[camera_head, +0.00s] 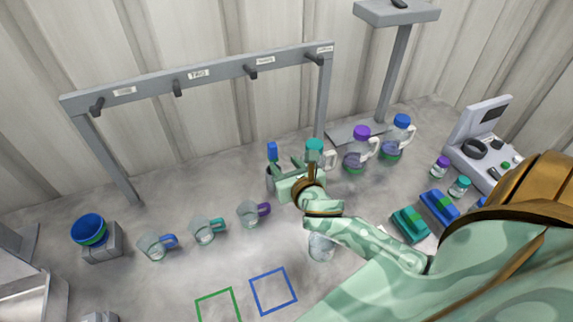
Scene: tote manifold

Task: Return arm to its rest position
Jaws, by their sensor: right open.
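My right arm (375,243), pale green with brown joints, reaches in from the lower right across the middle of the work surface. Its right gripper (284,166) is open at the far end, in front of a blue-topped item (272,150) and a teal-lidded jug (314,150). The gripper partly hides both, and I cannot tell whether it touches either. I see nothing clearly held between its fingers. My left gripper is not in view.
A grey hook rack (200,75) stands behind. Mugs with blue (157,246), teal (207,231) and purple (254,213) handles stand left. Purple-lidded (360,150) and blue-lidded (398,138) jugs stand right. A clear vessel (320,248) is beside my forearm.

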